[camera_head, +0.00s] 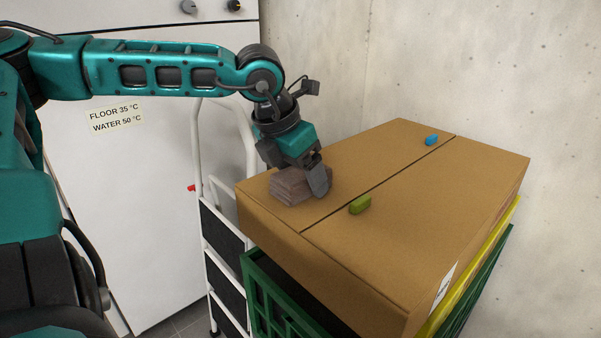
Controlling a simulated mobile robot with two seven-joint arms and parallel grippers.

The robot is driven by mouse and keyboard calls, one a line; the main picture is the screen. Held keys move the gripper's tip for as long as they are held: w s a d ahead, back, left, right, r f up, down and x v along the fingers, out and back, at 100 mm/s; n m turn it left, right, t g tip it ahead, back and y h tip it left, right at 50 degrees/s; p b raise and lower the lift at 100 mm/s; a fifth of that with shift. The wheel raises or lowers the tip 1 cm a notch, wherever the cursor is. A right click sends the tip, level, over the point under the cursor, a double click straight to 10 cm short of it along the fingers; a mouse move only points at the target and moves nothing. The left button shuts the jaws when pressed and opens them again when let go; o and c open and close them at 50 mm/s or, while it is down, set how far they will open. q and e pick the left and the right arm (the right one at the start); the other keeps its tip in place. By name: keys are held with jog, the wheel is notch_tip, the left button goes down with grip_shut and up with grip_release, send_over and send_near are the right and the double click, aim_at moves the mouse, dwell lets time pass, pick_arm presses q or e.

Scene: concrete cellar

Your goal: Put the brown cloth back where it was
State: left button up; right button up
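The brown cloth (288,187) is a folded, layered bundle on the near left part of the top of a large cardboard box (440,190). My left gripper (316,178) reaches down from above, at the cloth's right side. One dark finger shows in front of the cloth's right end, close to or touching it. The other finger is hidden, so I cannot tell whether the fingers close on the cloth. My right gripper is out of view.
A green block (360,205) and a blue block (431,140) lie on the box. Beneath it are a yellow crate (472,268) and a green crate (275,302). A white stepladder (206,230) stands left, before a white cabinet (150,190). A concrete wall rises behind.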

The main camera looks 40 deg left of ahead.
pick_arm(q)
jog(key=shift+o, duration=1.2)
jog(key=shift+r+p, duration=0.25)
jog(key=shift+p, duration=0.1)
jog(key=v, duration=1.1)
jog(key=shift+s+r, duration=0.2)
jog(key=shift+r, duration=0.15)
jog(key=shift+s, duration=0.1)
